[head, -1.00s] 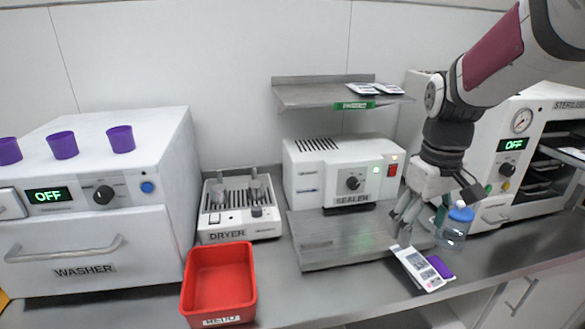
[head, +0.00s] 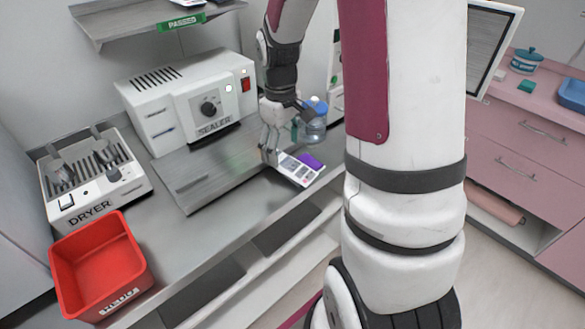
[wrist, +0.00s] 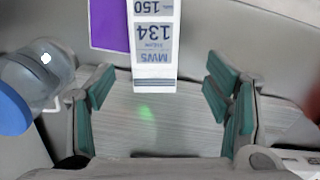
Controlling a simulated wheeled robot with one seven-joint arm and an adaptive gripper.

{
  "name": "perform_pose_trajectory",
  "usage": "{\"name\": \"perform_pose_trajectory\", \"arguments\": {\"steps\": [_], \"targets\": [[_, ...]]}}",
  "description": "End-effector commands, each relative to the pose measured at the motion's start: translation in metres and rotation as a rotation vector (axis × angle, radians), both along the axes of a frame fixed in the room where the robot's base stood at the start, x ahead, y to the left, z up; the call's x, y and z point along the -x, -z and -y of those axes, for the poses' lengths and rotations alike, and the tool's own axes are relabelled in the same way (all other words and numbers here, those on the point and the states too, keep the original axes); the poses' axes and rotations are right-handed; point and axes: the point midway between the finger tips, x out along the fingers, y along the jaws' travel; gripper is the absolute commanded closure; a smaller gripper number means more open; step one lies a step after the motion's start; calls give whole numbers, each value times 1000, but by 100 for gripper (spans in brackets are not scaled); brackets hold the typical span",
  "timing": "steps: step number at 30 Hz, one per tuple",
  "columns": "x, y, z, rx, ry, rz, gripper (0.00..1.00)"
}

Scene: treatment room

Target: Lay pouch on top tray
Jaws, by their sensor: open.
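A white printed pouch (head: 299,170) lies on the counter at the front right edge of the sealer's platform. A purple piece (head: 311,161) lies against it; I cannot tell whether it is part of the pouch. In the wrist view the pouch's label end (wrist: 154,55) and the purple piece (wrist: 109,24) show at the top. My gripper (head: 270,152) is low beside the pouch's near end. In the wrist view my gripper (wrist: 165,100) is open, with the label end between and just beyond its green-padded fingers. The sterilizer's trays are hidden or out of view.
A clear bottle with a blue cap (head: 314,122) stands close beside my gripper. The sealer (head: 190,100) with its platform (head: 195,178), the dryer (head: 95,182) and a red bin (head: 98,266) are to the left. A shelf (head: 118,24) hangs above the sealer.

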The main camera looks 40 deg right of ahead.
Motion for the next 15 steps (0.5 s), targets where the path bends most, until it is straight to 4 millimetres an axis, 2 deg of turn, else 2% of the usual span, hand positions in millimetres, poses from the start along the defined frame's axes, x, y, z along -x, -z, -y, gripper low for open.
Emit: {"name": "perform_pose_trajectory", "arguments": {"steps": [9, 15], "targets": [[0, 41, 8, -1, 0, -3, 28], [-1, 51, 8, -1, 1, 0, 28]]}}
